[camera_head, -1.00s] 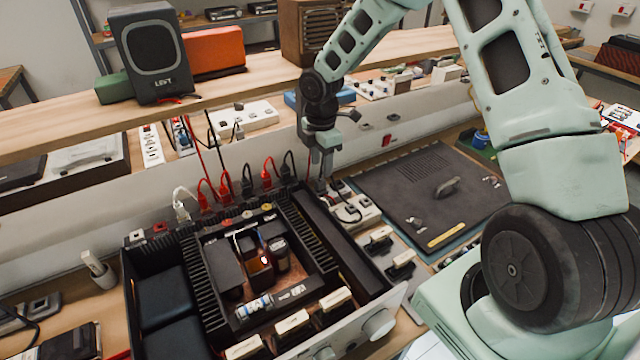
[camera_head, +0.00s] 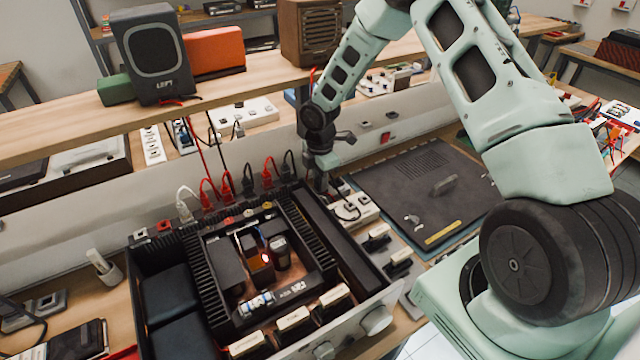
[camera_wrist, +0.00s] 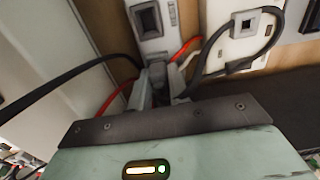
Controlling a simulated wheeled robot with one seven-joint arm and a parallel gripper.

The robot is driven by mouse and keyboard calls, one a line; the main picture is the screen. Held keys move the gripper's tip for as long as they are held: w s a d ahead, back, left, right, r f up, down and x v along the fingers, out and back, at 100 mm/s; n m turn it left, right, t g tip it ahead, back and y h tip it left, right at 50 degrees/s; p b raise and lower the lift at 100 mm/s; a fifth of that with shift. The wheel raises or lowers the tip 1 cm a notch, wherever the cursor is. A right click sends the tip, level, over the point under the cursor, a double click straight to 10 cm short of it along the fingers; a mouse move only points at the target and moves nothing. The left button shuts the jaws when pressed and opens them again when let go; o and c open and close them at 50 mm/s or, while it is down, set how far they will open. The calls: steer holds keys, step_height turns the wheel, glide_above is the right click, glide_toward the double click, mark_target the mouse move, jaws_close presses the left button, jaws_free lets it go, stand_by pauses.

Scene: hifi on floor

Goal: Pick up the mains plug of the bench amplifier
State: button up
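The bench amplifier (camera_head: 372,288) stands with its lid off, its dark inside showing. White, red and black leads rise along its back edge. My gripper (camera_head: 322,184) points down behind its back right corner, beside a pale socket strip (camera_head: 356,211) with a dark cable. In the wrist view my gripper's fingers (camera_wrist: 159,84) are low beside a white socket strip (camera_wrist: 146,20). A small grey piece, perhaps a plug, shows between or just behind the fingers. A black cable (camera_wrist: 268,42) and red cables pass close by. I cannot tell which plug is the amplifier's mains plug, nor whether it is gripped.
A wooden shelf (camera_head: 60,122) crosses behind, bearing a dark speaker (camera_head: 153,58), an orange box (camera_head: 214,52) and a wooden radio (camera_head: 309,32). A dark flat panel (camera_head: 415,190) lies right of the strip. Leads crowd the space around my gripper.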

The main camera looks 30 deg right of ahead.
jaws_close()
step_height(320, 180, up, 9)
steer(key=shift+f+b, duration=0.1)
steer(key=shift+b, duration=0.8)
steer(key=d+f+b, duration=0.2)
steer(key=f, duration=0.1)
steer(key=d+f+b, duration=0.1)
steer(key=d+f, duration=0.2)
steer(key=shift+d+f+b, duration=0.3)
steer(key=shift+f+b, duration=0.05)
stand_by(0.5)
